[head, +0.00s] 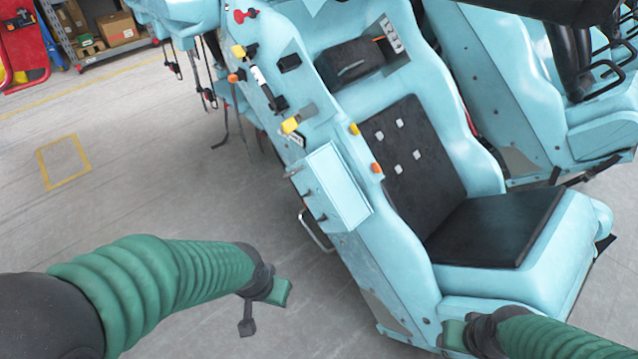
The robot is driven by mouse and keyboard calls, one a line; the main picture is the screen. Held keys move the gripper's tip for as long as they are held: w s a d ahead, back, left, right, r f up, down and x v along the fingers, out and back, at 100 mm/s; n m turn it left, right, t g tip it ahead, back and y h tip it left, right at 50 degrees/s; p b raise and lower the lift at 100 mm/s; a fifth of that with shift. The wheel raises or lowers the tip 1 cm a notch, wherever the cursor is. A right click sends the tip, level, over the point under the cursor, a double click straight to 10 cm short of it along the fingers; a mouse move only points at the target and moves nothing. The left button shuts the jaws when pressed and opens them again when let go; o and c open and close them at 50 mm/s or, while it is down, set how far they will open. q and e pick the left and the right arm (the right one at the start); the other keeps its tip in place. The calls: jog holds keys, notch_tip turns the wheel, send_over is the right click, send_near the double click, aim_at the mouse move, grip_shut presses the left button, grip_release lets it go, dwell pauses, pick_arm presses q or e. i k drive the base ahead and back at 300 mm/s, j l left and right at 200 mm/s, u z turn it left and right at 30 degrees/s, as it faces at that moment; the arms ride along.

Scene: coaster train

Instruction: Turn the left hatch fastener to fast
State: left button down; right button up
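A pale blue coaster seat unit stands right of centre. A box-shaped pale blue hatch cover (338,186) is on its near side, with small dark knobs (307,193) on its left face. I cannot tell which part is the left hatch fastener or how it is turned. My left gripper (268,304) is low in the picture, left of the unit and below the hatch cover, apart from both. My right gripper (456,336) is at the bottom edge, in front of the seat base, and partly hidden. Neither gripper shows anything held, but their finger openings are unclear.
Yellow blocks (290,125), an orange knob (376,168) and a red knob (240,15) line the unit's side. A metal handle (313,232) sticks out below the hatch cover. The black seat cushion (497,226) is empty. Open grey floor (120,200) lies left.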

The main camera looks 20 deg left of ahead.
aim_at(321, 170)
jog(key=j, duration=1.95)
jog(key=u, duration=0.05)
